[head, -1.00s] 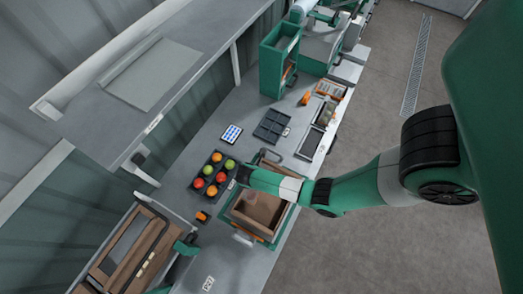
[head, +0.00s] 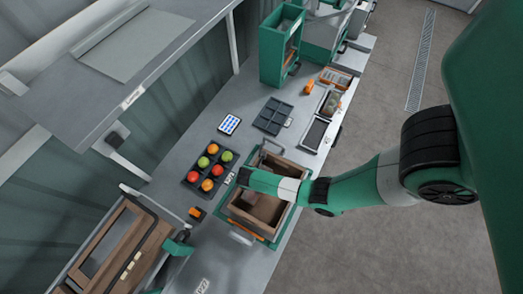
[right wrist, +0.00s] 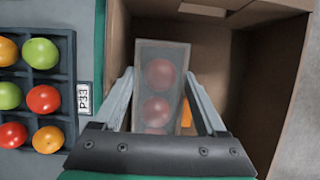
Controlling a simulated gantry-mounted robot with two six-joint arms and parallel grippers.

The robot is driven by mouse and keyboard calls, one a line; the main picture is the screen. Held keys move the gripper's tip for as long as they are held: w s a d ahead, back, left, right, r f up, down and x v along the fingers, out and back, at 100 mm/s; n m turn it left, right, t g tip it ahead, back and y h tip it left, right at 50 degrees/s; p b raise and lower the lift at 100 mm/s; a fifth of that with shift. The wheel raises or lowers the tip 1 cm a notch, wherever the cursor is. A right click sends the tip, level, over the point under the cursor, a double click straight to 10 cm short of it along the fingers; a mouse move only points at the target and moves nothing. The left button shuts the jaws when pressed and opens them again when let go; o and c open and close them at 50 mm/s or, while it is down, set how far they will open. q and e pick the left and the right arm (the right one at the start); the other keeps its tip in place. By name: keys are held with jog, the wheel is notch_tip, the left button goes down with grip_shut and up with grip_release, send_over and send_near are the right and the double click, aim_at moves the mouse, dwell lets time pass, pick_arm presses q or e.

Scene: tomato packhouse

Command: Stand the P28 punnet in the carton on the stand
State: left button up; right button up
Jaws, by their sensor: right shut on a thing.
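The brown open carton (head: 240,218) sits on the green-edged stand on the bench in the head view. In the right wrist view its cardboard wall (right wrist: 268,85) shows around my jaws. My right gripper (right wrist: 160,92) is shut on a grey, see-through punnet (right wrist: 160,58) with red tomatoes inside. The punnet is over or within the carton's opening; I cannot tell how deep. No label is readable on it. I cannot make out my left gripper.
A dark tray (head: 198,168) of red, orange and green tomatoes stands left of the carton, with a P33 label (right wrist: 83,98) beside it. An empty dark tray (head: 272,116) and a green cabinet (head: 281,45) stand farther back. A brown-panelled rack (head: 120,250) is at lower left.

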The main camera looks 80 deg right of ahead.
jog(key=shift+f, duration=0.35)
jog(key=o, duration=1.3)
jog(key=shift+c, duration=1.1)
notch_tip(320, 180, up, 10)
jog(key=p, duration=1)
jog(key=shift+r+p, duration=0.15)
jog(key=shift+p, duration=0.15)
